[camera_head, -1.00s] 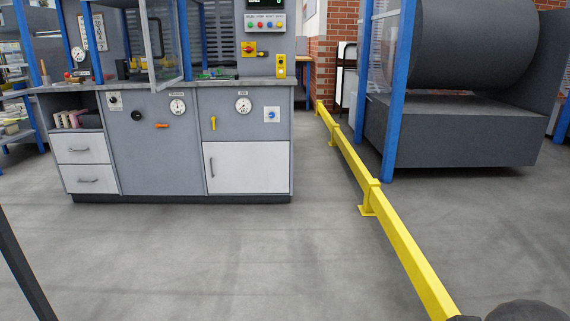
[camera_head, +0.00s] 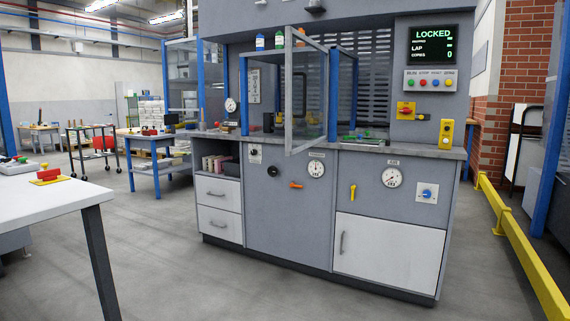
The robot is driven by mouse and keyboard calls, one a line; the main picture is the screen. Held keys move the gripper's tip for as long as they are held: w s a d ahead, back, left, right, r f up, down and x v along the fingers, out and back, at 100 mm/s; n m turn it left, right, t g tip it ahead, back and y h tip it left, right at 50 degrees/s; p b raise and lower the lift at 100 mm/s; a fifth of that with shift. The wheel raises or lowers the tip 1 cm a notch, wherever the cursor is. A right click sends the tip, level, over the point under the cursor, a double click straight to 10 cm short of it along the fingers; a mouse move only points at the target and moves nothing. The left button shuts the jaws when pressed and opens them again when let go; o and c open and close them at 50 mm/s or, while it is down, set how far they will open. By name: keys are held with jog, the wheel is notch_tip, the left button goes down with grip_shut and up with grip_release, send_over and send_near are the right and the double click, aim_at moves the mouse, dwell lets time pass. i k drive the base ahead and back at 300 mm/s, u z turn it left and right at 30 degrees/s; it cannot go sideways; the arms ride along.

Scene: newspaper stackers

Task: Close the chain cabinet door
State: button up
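No label naming a chain cabinet is readable. A white lower door (camera_head: 388,254) with a vertical handle (camera_head: 342,243) is at the right of the grey machine cabinet (camera_head: 288,225); it looks flush with the front. Above the counter (camera_head: 400,149), a clear framed guard door (camera_head: 306,92) stands swung out towards me, open. I cannot tell which of these is the chain cabinet door. My gripper is not in view.
A white table (camera_head: 40,207) with a dark leg is close at left. A yellow floor rail (camera_head: 520,249) runs along the right. The floor (camera_head: 190,285) between them is clear. A screen (camera_head: 434,45) reads LOCKED.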

aim_at(290, 31)
jog(key=z, duration=0.05)
jog(key=k, duration=0.55)
jog(key=z, duration=0.8)
jog(key=i, duration=1.95)
jog(key=u, duration=0.65)
